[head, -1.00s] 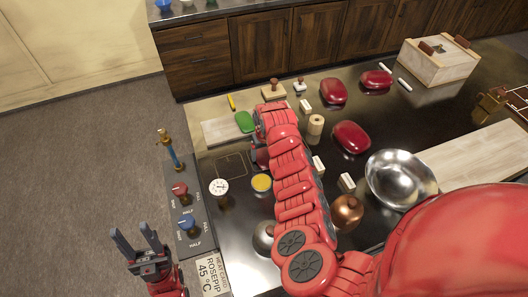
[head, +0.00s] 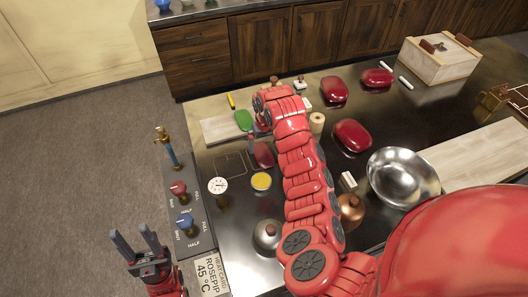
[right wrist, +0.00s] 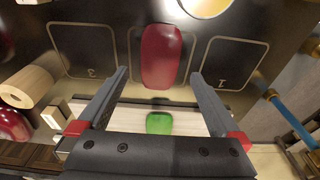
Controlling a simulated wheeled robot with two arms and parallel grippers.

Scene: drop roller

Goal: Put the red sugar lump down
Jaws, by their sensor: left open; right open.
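The red sugar lump (right wrist: 161,55) lies in a marked square on the dark counter, between squares marked 3 and 1 in the right wrist view. In the head view the lump (head: 264,155) shows beside my right arm. My right gripper (right wrist: 160,73) is open, its fingers apart on either side of the lump's near end and not closed on it. In the head view my right arm hides part of the squares. My left gripper (head: 136,243) is open and empty at the lower left, off the counter.
A green lump (head: 243,120) lies on a pale board (head: 217,130). A yellow-filled cup (head: 261,181), a white dial (head: 218,186) and a steel bowl (head: 400,177) stand nearby. Other red rounded things (head: 352,136) lie to the right.

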